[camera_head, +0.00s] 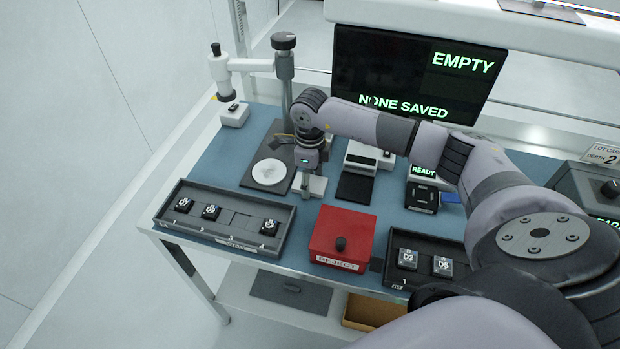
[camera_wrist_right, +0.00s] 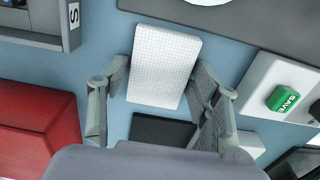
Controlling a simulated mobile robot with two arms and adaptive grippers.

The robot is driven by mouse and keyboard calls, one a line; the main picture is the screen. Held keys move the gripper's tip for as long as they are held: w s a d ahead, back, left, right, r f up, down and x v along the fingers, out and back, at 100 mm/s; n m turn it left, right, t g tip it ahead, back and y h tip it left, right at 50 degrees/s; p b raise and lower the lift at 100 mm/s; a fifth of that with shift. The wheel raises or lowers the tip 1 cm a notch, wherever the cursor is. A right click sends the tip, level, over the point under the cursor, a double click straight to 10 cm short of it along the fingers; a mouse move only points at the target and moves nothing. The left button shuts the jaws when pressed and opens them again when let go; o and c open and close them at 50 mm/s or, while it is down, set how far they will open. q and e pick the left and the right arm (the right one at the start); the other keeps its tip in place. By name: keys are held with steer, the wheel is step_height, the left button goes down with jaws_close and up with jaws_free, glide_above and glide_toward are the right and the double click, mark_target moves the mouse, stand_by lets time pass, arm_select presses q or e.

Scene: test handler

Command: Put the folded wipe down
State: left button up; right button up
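The folded wipe (camera_wrist_right: 165,62) is a white, grid-textured rectangle between the two fingers of my right gripper (camera_wrist_right: 162,82) in the right wrist view. Both fingertips meet its side edges, so the gripper looks shut on it. In the head view my right gripper (camera_head: 308,172) points down over the blue bench mat, and a pale piece of the wipe (camera_head: 318,186) shows beside its fingers. I cannot tell whether the wipe touches the mat. My left gripper is not in view.
A round pale stage (camera_head: 269,172) is left of the gripper, and a dark pad (camera_head: 355,188) is to the right. A chip tray (camera_head: 243,220), a red reject box (camera_head: 328,232) and another chip tray (camera_head: 423,276) line the front. The screen (camera_head: 385,75) reads EMPTY, NONE SAVED.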

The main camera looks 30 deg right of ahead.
steer(key=shift+o, duration=1)
steer(key=shift+r+p, duration=0.3)
step_height(320, 180, up, 12)
steer(key=b, duration=0.4)
steer(key=shift+f, duration=0.25)
